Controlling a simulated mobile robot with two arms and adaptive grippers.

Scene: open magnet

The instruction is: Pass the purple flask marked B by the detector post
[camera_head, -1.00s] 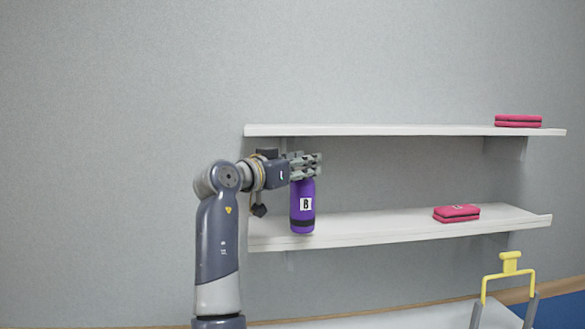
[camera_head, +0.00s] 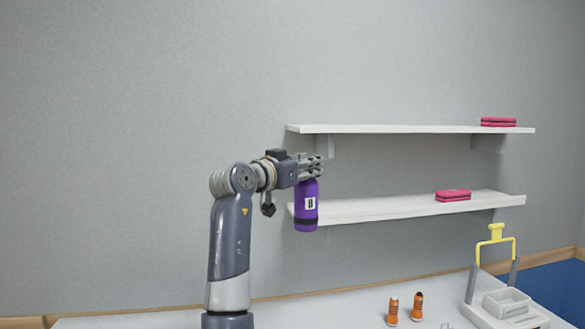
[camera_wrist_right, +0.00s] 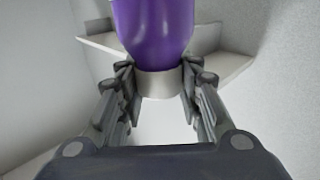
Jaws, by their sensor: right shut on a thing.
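The purple flask (camera_head: 306,206) hangs upright from my right gripper (camera_head: 315,166) in the head view, with a white label marked B on its side and a dark band low down. My right gripper is shut on the flask's top end. In the right wrist view the purple body (camera_wrist_right: 155,30) and its pale grey neck (camera_wrist_right: 158,84) show between the fingers (camera_wrist_right: 158,92). The flask is in front of the lower shelf's left end, apart from the table. A stand with a yellow top (camera_head: 495,240) is at the lower right; I cannot tell whether it is the detector post. My left gripper is not in view.
Two white wall shelves, upper (camera_head: 410,129) and lower (camera_head: 420,206), each carry a pink case, on the upper (camera_head: 498,122) and the lower (camera_head: 453,195). The table's left part looks clear.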

